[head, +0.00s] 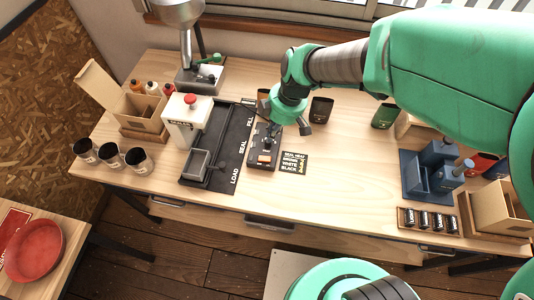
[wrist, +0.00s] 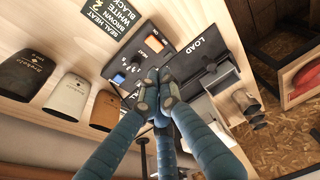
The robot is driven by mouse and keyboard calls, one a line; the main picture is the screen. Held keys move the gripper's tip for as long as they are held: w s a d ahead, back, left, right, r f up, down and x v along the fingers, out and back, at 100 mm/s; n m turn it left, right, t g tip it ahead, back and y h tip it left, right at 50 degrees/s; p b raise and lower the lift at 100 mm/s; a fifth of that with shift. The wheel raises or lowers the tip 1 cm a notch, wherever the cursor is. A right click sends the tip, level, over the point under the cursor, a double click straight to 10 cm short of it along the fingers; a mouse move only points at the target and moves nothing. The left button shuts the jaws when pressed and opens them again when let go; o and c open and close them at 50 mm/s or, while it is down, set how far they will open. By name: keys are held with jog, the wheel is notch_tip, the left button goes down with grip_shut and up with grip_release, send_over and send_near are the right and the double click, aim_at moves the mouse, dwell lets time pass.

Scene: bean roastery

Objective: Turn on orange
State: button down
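The control box (head: 262,150) is dark and flat, on the table between the black LOAD/SEAL/FILL mat and a small sign. In the wrist view the box (wrist: 128,58) has an orange rectangle (wrist: 154,43) near its front end, by small white lettering. Whether any switch is on is too small to tell. My gripper (wrist: 157,88) has its fingertips together over the box, with nothing seen between them. In the head view my gripper (head: 270,138) is above the box's back half, partly hiding it.
A black sign (head: 294,163) reads SEAL HEAT, BROWN 2, WHITE, BLACK, some figures unclear. Pouches (head: 321,109) stand behind the box. A blue rack (head: 412,178) is at right.

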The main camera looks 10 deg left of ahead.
jog(key=shift+f, duration=0.15)
jog(key=b, duration=0.2)
send_over(266, 160)
jog(key=d+x, duration=0.1)
jog(key=x, duration=0.6)
jog(key=d+x, duration=0.1)
jog(key=x, duration=0.3)
jog(key=shift+d+f, duration=0.25)
jog(key=shift+f, duration=0.25)
jog(key=shift+d+f, duration=0.15)
jog(key=shift+f, duration=0.7)
jog(key=shift+f, duration=0.1)
jog(key=shift+w+d+f+b, duration=0.1)
jog(key=shift+d+f+b, duration=0.35)
jog(key=shift+b, duration=0.6)
jog(key=shift+a+r, duration=0.1)
jog(key=shift+a, duration=0.25)
jog(key=shift+a+r, duration=0.15)
jog(key=shift+a, duration=0.45)
